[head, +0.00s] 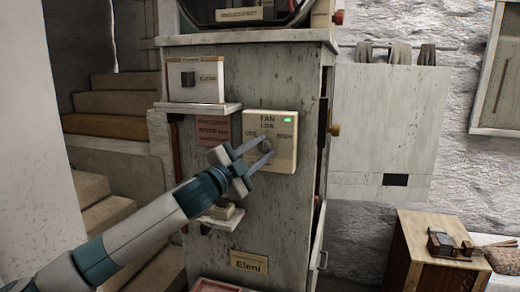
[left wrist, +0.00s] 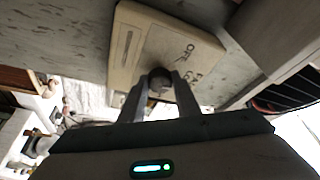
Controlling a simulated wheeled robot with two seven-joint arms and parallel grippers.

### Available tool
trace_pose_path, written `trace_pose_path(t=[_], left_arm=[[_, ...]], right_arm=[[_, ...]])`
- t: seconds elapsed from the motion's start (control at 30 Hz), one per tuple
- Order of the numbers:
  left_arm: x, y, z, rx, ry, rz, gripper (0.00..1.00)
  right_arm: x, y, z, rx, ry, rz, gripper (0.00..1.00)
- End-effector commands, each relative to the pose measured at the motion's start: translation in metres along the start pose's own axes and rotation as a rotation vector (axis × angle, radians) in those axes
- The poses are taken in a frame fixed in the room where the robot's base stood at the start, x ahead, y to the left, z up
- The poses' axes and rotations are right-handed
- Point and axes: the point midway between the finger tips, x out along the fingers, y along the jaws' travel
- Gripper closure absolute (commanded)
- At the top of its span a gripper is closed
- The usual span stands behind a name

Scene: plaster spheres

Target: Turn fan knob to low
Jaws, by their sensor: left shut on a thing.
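The fan control panel (head: 284,122) is a cream box on the front of the grey cabinet. The knob's pointer cannot be made out. My right gripper is out of view.
A white switch box (head: 210,80) stands on a small shelf (head: 199,107) above left of the panel. A lower ledge with a small block (head: 222,211) is close under my left gripper. A wooden crate (head: 432,257) stands at the lower right, stairs at the left.

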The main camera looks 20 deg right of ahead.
Motion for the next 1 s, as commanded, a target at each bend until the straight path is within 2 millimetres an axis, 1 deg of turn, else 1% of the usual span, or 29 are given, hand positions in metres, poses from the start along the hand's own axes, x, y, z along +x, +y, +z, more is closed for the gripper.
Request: trace_pose_path(t=[0.13,0.17,0.2,0.23,0.67,0.87,1.0], left_arm=[[0.0,0.0,0.0,-0.001,0.001,0.0,0.93],[0.0,0.0,0.0,-0.001,0.001,0.0,0.68],[0.0,0.0,0.0,-0.001,0.001,0.0,0.59],[0.0,0.0,0.0,-0.001,0.001,0.0,0.52],[-0.003,0.001,0.0,-0.001,0.001,-0.001,0.52],[-0.017,0.002,0.001,-0.001,0.0,-0.001,0.52],[-0.036,0.003,0.002,-0.001,0.001,-0.001,0.52]], right_arm=[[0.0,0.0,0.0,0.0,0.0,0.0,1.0],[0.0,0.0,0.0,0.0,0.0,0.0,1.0],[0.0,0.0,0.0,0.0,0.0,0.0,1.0],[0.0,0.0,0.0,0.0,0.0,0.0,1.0],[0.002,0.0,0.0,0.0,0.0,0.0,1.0],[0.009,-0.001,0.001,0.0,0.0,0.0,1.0],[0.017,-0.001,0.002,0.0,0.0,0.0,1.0]])
